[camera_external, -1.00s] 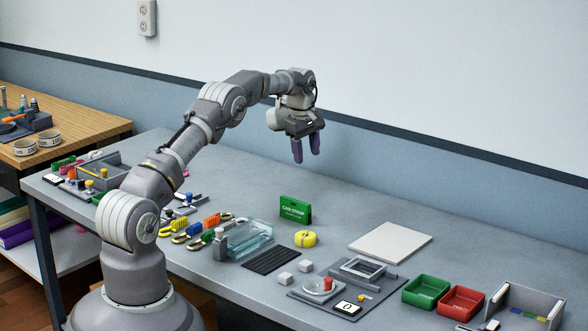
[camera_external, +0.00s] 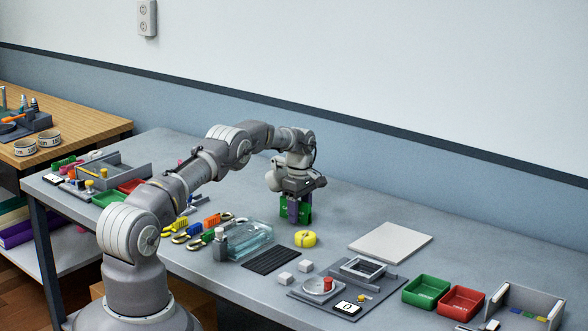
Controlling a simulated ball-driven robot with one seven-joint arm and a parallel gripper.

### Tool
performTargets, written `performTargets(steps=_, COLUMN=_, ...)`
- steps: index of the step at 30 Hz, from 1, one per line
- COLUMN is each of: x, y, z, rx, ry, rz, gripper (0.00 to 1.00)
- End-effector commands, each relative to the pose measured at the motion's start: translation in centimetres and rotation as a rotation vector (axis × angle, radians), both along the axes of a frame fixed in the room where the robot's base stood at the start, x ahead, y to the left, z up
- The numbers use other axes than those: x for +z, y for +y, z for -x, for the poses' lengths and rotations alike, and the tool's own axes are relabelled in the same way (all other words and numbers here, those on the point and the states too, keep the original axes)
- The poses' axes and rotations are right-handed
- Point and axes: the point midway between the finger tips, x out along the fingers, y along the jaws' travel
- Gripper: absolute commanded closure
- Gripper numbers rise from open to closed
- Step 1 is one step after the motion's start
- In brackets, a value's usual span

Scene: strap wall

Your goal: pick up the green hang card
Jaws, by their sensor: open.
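The green hang card (camera_external: 283,207) stands upright on the grey table, behind the yellow roll, and is partly hidden by my gripper.
A yellow roll (camera_external: 305,239) lies close in front of the card. A clear glass tray (camera_external: 250,240) and a black ribbed mat (camera_external: 271,260) are nearby. A pale flat board (camera_external: 390,243) lies to the right. The table behind the card looks clear.

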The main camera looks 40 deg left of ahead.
Motion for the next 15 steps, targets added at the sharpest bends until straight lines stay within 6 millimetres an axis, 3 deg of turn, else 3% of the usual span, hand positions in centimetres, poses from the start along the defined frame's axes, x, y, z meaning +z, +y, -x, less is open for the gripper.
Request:
performTargets(steps=2, x=0.07, y=-0.01, z=0.00, rx=0.000, ry=0.000, rz=0.000, gripper=0.52)
performTargets(steps=8, x=0.06, y=-0.02, z=0.00, rx=-0.001, ry=0.000, rz=0.000, gripper=0.98)
performTargets(steps=15, x=0.07, y=-0.02, z=0.00, rx=-0.001, ry=0.000, rz=0.000, gripper=1.00)
